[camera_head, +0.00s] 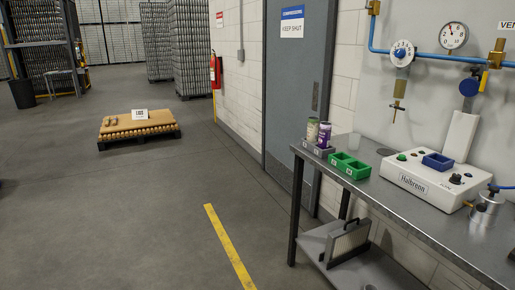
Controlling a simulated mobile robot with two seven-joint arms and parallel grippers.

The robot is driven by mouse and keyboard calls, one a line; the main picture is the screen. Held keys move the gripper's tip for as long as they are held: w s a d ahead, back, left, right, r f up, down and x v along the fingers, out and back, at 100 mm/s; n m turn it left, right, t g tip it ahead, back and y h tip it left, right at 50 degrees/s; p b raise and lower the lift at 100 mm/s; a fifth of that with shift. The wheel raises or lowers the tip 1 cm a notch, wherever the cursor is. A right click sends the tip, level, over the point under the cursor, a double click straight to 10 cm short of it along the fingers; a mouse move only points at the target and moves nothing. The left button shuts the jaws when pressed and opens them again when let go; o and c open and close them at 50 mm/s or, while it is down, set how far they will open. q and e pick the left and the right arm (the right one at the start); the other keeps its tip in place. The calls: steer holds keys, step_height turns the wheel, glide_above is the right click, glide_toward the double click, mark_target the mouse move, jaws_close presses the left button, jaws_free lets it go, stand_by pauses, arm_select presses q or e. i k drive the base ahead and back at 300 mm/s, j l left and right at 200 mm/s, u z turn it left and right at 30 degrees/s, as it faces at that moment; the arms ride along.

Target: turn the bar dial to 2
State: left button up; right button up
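A round white dial (402,53) with a blue centre and small markings around its rim sits on the blue wall pipe at the upper right; I take it for the bar dial. Its setting is too small to read. A round pressure gauge (453,36) with a white face and a red needle is mounted to its right, above the pipe; its numbers are too small to read. Neither of my grippers is in view, and nothing touches the dial.
A steel table (400,199) stands below the dial at right. It carries a white Heilbronn machine (425,183), a green tray (348,166) and cans (324,135). A grey door (296,85) is left of the pipes. Open floor (150,210) lies left; a pallet (139,130) stands farther back.

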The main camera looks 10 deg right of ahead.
mark_target(400, 53)
steer(key=i+z, duration=0.4)
steer(key=i+j+z, duration=0.2)
steer(key=z, duration=0.15)
steer(key=i+j+z, duration=0.25)
steer(key=i+z, duration=0.15)
steer(key=i+j+z, duration=0.15)
steer(key=z, duration=0.25)
steer(key=i+j+z, duration=0.1)
steer(key=j+z, duration=0.3)
steer(key=i+j+z, duration=0.1)
steer(key=z, duration=0.3)
